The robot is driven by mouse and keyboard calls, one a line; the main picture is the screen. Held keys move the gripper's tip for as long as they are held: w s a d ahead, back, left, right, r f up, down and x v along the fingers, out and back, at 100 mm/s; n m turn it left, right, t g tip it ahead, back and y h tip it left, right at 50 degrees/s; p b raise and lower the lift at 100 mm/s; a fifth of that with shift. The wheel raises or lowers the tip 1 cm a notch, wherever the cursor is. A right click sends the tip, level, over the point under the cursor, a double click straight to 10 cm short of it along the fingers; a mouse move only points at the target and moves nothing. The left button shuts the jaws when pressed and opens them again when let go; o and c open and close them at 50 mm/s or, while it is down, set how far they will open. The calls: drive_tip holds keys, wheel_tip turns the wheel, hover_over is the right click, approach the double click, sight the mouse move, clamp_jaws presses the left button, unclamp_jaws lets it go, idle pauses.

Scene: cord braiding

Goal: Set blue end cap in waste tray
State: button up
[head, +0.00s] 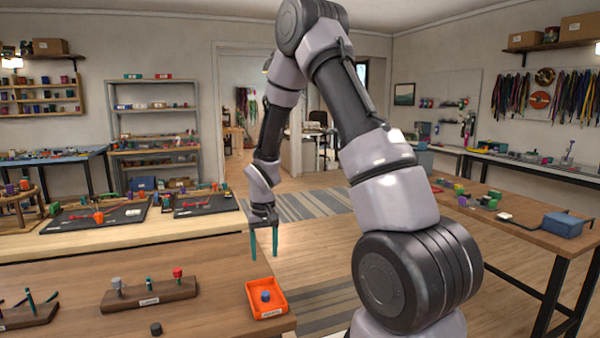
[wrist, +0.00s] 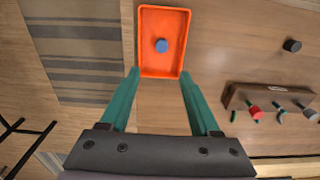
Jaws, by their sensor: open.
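The blue end cap (head: 265,296) sits inside the orange waste tray (head: 279,311), near the middle of its floor. The tray is near the right end of the wooden bench. The wrist view shows the blue cap (wrist: 162,46) in the orange tray (wrist: 146,68) too, with clear tray floor around it. My gripper (head: 264,256) hangs above the bench near the tray, its green fingers pointing down. In the wrist view the fingers of my gripper (wrist: 161,75) are spread wide with nothing between them. The cap is apart from both fingers.
A wooden rack (head: 150,298) with a grey cap and a red cap stands left of the tray. A dark cap (head: 156,328) lies loose on the bench. Another rack (head: 28,314) is at the far left. Bench between rack and tray is clear.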

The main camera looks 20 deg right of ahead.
drive_tip(key=s+d+r+m+t, duration=0.1)
drive_tip(key=s+d+r+t, duration=0.15)
drive_tip(key=r, duration=0.75)
drive_tip(key=s+d+r+m+t, duration=0.1)
drive_tip(key=s+r, duration=0.2)
drive_tip(key=r, duration=0.8)
drive_tip(key=s+d+r+m+t+y, duration=0.2)
drive_tip(key=s+r+t, duration=0.1)
drive_tip(key=s+r, duration=1)
drive_tip(key=s, duration=0.4)
drive_tip(key=shift+r, duration=0.3)
